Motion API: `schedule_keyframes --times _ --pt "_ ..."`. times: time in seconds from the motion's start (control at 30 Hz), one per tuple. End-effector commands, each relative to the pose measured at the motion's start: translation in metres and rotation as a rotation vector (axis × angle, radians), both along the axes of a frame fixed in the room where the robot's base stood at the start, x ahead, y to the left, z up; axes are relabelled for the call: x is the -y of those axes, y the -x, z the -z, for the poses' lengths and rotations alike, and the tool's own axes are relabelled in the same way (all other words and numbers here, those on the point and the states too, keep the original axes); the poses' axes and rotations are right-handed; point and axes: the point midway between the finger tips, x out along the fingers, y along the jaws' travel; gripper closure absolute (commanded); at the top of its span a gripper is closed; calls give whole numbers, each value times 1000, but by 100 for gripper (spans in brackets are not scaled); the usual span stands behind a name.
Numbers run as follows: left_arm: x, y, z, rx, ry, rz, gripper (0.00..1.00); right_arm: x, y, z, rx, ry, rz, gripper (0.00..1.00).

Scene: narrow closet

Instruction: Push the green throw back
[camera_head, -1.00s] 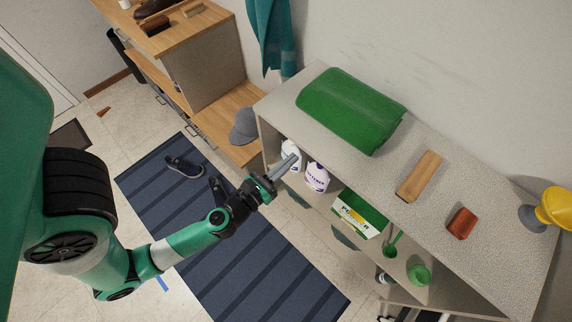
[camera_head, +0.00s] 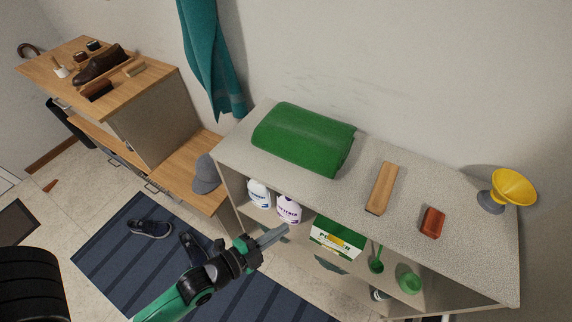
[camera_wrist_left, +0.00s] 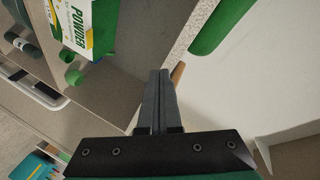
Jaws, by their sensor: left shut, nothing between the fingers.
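The green throw (camera_head: 303,138) is a folded, rounded bundle on the left part of the speckled grey shelf top (camera_head: 420,185). My left gripper (camera_head: 280,233) is shut and empty. In the head view it appears in front of the shelf unit, below the throw and apart from it. In the left wrist view its fingers (camera_wrist_left: 158,85) are together. My right gripper is not in view.
White bottles (camera_head: 288,209) and a green powder box (camera_head: 338,237) sit on the shelf below. A teal cloth (camera_head: 212,60) hangs left.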

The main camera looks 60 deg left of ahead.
Motion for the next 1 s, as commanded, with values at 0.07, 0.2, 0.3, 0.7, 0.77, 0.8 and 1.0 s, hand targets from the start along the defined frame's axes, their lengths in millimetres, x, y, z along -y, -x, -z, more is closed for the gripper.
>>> schedule_keyframes --times 0.07,0.2,0.3,0.7,0.77,0.8,1.0 --pt "-15 4 13 -152 -495 59 100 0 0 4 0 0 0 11" --pt "-56 15 8 -450 -1311 115 100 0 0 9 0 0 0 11" --pt "-80 21 -14 -636 -1732 91 100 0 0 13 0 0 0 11" --pt "-66 9 -55 -646 -2042 0 100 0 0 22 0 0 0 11" --pt "-68 6 -55 -647 -2041 1 100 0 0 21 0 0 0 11" --pt "-70 3 -55 -647 -2040 1 100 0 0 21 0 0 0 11" --pt "-90 -25 -56 -649 -2038 -4 100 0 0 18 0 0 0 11"
